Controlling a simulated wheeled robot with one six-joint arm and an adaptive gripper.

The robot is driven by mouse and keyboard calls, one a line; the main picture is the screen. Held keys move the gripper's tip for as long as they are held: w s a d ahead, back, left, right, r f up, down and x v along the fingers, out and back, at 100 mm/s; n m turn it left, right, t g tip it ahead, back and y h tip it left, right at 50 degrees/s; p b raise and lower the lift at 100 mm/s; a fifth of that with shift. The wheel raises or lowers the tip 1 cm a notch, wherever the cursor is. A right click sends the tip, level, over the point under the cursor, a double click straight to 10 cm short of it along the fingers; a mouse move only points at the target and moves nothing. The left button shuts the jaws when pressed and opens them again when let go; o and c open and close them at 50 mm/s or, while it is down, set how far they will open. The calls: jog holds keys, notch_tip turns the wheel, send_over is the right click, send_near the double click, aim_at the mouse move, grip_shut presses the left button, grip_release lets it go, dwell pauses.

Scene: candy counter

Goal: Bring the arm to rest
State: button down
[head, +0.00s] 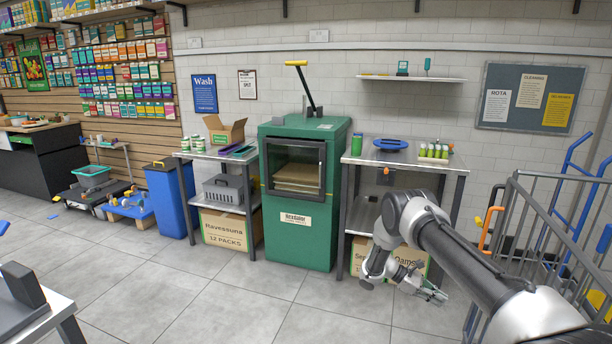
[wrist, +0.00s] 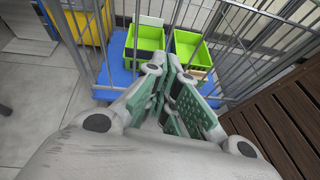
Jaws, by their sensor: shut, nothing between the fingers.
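My gripper (head: 432,294) hangs low at the right in the head view, in front of the metal table and the cardboard box under it. In the wrist view, the gripper (wrist: 172,72) points toward a wire cage trolley. Its green-padded fingers are closed together with nothing between them. My arm reaches in from the lower right of the head view, bent at the elbow.
The cage trolley (head: 545,220) stands at the right. In the wrist view, green bins (wrist: 146,42) sit on its blue base (wrist: 118,80). A brown slatted surface (wrist: 283,115) is at the right. A green machine (head: 290,230) stands at centre. Floor (head: 210,300) in front is clear.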

jog(key=s+a+r+m+y, duration=0.2)
jog(key=s+r+m+y, duration=0.15)
jog(key=r, duration=0.65)
jog(key=s+a+r+m+y, duration=0.2)
jog(key=s+r, duration=0.2)
jog(key=r, duration=0.5)
jog(key=s+a+r+m+t+y, duration=0.2)
jog(key=s+r+t, duration=0.3)
jog(key=s+r, duration=0.9)
jog(key=s+a+r+m+t+y, duration=0.2)
jog(key=s+r+m+t+y, duration=0.2)
jog(key=s+r, duration=1)
jog(key=shift+s+a+r+m+t, duration=0.4)
jog(key=shift+r+t, duration=0.1)
jog(key=shift+r, duration=0.4)
